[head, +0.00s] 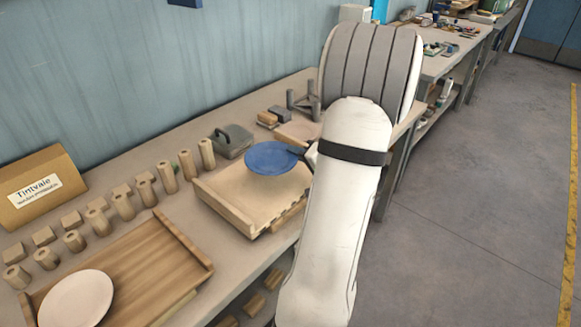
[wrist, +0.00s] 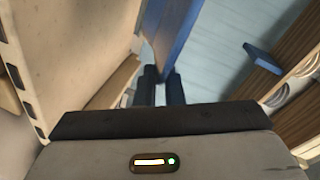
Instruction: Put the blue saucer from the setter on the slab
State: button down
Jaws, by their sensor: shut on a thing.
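The blue saucer (head: 270,158) is round and shallow. In the head view it appears over the pale board (head: 240,196); whether it touches the board is hard to tell. My gripper (head: 301,151) is shut on its right rim, partly hidden by my arm. In the wrist view the saucer (wrist: 168,38) is a blue band running up from between the dark fingers of my gripper (wrist: 160,88). The pale board has a raised strip on its left edge. I cannot tell which board is the setter and which the slab.
A brown board (head: 135,270) with a raised right edge carries a pale plate (head: 76,298) at lower left. Several wooden cylinders (head: 122,205) stand behind it. A grey lidded block (head: 232,141) and a posted stand (head: 303,101) are behind the pale board. A cardboard box (head: 42,187) stands left.

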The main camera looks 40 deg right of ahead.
aim_at(297, 177)
notch_tip(297, 177, down, 5)
jog(key=shift+s+d+f, duration=0.1)
dwell(0.3)
jog(key=shift+f, duration=0.15)
jog(key=c, duration=1.5)
grip_release()
jog(key=shift+c, duration=0.2)
jog(key=shift+r, duration=0.2)
jog(key=s+r+b, duration=0.1)
jog(key=s+r, duration=0.1)
jog(key=s, duration=1)
jog(key=shift+b, duration=0.4)
